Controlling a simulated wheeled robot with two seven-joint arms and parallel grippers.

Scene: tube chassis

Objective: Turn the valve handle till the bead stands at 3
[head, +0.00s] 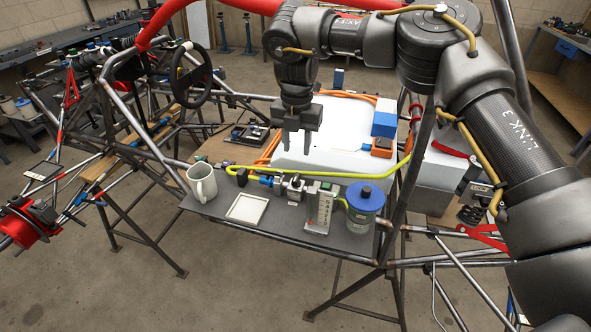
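A small metal valve (295,187) sits on the dark shelf in the middle of the head view, with blue fittings (266,181) on its left side. Which part is its handle is too small to tell. An upright flow gauge (325,207) with a numbered scale stands just right of the valve. Its bead is too small to read. My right gripper (297,150) points down above and behind the valve in the picture, apart from it. Its two fingers are spread, with nothing between them. My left gripper is not in view.
On the shelf (215,208) are a pale mug (202,182), a white square tray (247,208) and a blue-lidded jar (364,205). A yellow hose (345,175) runs behind the gauge. A white box (345,125) lies behind. Chassis tubes (415,180) rise at right.

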